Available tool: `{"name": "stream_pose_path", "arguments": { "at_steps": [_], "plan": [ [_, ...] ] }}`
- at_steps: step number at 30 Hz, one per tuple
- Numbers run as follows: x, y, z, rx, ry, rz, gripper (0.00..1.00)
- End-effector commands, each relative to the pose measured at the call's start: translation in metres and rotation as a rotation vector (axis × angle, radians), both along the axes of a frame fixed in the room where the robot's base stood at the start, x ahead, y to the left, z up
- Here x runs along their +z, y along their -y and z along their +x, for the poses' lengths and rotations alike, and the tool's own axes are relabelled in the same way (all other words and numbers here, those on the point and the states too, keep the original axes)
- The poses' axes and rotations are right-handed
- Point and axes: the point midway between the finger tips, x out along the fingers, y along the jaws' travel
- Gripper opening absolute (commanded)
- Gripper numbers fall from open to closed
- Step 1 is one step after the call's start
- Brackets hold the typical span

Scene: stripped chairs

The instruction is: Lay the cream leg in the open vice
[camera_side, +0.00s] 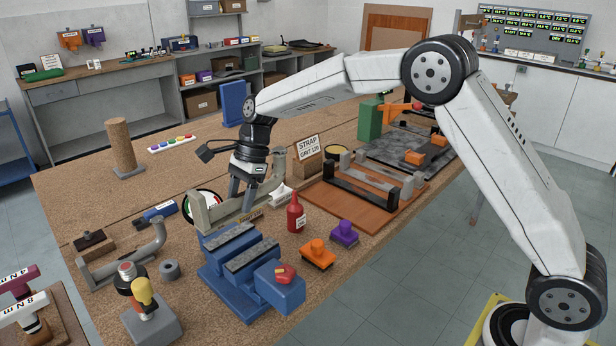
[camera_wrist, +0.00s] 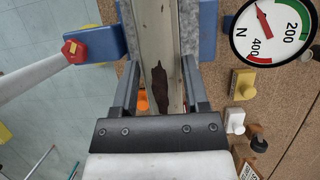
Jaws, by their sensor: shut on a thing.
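My gripper (camera_side: 240,192) is shut on the cream leg (camera_side: 226,209), a long pale bar with upturned ends. In the wrist view the cream leg (camera_wrist: 147,35) runs between my gripper's two fingers (camera_wrist: 160,72), with a dark brown mark on its face. The blue vice (camera_side: 222,280) stands on the bench with its two grey-faced jaws apart. In the side view the leg is above and behind the vice. In the wrist view the leg lines up lengthwise between the vice's jaws (camera_wrist: 188,28). The height between leg and vice is hard to judge.
A round gauge (camera_wrist: 272,27) is right of the vice in the wrist view. A red bottle (camera_side: 296,216), an orange block (camera_side: 318,256) and a purple block (camera_side: 344,235) stand right of the vice. A grey bar (camera_side: 122,262) and a yellow-topped stand (camera_side: 152,318) are left.

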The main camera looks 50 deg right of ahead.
Motion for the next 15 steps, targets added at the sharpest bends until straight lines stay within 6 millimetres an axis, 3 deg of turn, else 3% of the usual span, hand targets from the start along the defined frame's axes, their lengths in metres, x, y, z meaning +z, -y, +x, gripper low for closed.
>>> {"name": "stream_pose_path", "arguments": {
  "at_steps": [15],
  "plan": [
    [-0.0042, 0.0004, 0.0002, -0.004, 0.001, 0.001, 0.0]
  ]
}}
